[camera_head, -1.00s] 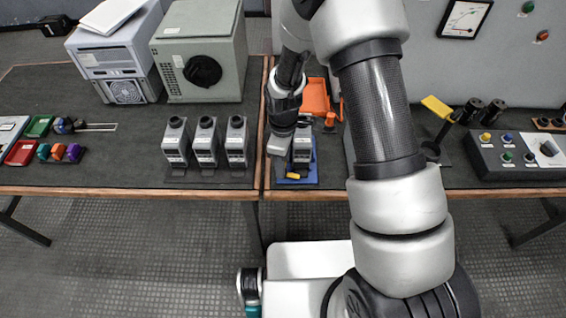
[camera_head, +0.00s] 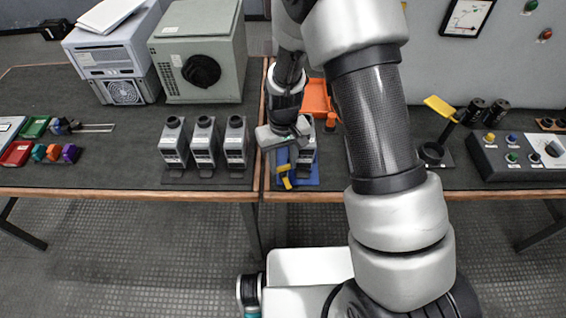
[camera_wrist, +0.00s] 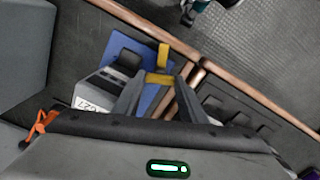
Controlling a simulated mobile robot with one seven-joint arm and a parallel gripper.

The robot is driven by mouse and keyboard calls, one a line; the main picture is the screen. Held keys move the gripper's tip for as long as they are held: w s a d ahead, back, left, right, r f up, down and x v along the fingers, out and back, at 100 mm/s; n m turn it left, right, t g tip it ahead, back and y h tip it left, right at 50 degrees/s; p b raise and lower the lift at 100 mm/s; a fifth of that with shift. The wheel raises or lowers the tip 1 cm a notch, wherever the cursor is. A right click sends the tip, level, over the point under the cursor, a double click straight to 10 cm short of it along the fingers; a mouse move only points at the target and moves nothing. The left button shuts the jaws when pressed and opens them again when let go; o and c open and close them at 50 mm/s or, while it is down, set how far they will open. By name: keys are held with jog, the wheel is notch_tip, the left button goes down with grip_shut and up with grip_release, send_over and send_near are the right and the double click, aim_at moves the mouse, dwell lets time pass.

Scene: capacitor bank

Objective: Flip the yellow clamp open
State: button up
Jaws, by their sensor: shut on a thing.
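The yellow clamp (camera_head: 284,175) is at the front edge of a blue base (camera_head: 309,181) near the table's front edge. In the wrist view, the clamp (camera_wrist: 163,57) shows as a yellow bar with a crosspiece between my fingers. My gripper (camera_wrist: 160,82) is shut on the clamp, coming from above. In the head view my gripper (camera_head: 283,157) hides part of the base. A grey capacitor unit (camera_head: 307,152) with a dark top stands on the base, right of my gripper. It also shows in the wrist view (camera_wrist: 108,88), left of the fingers, with a white label.
Several similar grey units (camera_head: 205,143) stand on the left table. An orange tray (camera_head: 316,98) lies behind the blue base. A yellow lever (camera_head: 440,108) and a control box (camera_head: 515,152) are to the right. My arm covers the table's middle.

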aim_at(283, 167)
jog(key=shift+m, duration=2)
jog(key=o, duration=1.1)
jog(key=shift+c, duration=0.2)
notch_tip(283, 167, up, 18)
jog(key=p, duration=0.2)
jog(key=shift+f, duration=0.25)
